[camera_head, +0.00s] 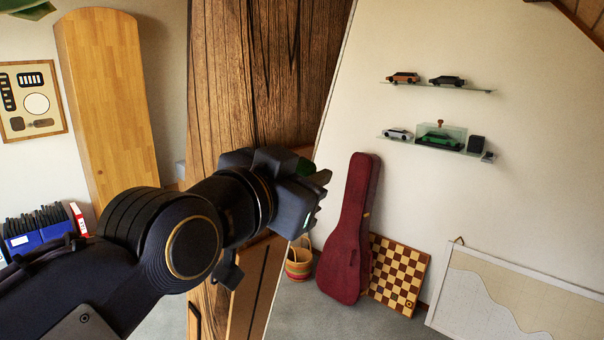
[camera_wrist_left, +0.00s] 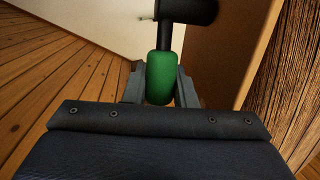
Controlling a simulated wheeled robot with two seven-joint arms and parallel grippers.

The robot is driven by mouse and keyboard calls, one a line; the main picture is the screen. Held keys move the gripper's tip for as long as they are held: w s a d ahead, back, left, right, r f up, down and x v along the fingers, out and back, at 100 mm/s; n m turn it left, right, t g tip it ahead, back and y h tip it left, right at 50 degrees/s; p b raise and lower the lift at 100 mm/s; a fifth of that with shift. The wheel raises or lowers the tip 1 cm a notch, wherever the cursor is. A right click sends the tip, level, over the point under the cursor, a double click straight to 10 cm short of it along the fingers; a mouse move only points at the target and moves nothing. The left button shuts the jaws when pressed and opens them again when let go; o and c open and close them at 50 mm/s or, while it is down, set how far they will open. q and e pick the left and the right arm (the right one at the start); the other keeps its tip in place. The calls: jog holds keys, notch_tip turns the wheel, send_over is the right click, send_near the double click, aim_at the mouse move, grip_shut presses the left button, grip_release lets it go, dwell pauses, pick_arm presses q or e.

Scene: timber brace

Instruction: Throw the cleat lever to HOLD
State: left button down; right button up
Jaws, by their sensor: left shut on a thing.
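The cleat lever shows in the left wrist view as a green grip (camera_wrist_left: 161,78) on a short black shaft, which joins a dark cylinder (camera_wrist_left: 187,11) at the top. My left gripper (camera_wrist_left: 160,88) is shut on the green grip, with one grey finger on each side. In the head view my left gripper (camera_head: 318,192) is in front of the timber post (camera_head: 265,80), and a small bit of green (camera_head: 304,168) shows behind it. The rest of the lever and any HOLD marking are hidden. My right gripper is not in view.
A red instrument case (camera_head: 347,235), a chequered board (camera_head: 397,274) and a woven basket (camera_head: 298,264) stand along the wall at right. Shelves with model cars (camera_head: 438,140) hang above. A tall wooden cabinet (camera_head: 103,100) stands at left.

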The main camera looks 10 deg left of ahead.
pick_arm(q)
jog(key=c, duration=1.5)
grip_release()
jog(key=shift+o, duration=0.2)
jog(key=shift+s, duration=0.1)
jog(key=shift+s+a+f+b, duration=0.1)
jog(key=shift+s+b, duration=0.15)
jog(key=shift+b, duration=0.05)
jog(key=b+v, duration=0.2)
jog(key=v, duration=0.5)
jog(key=shift+b, duration=0.4)
jog(key=shift+a, duration=0.1)
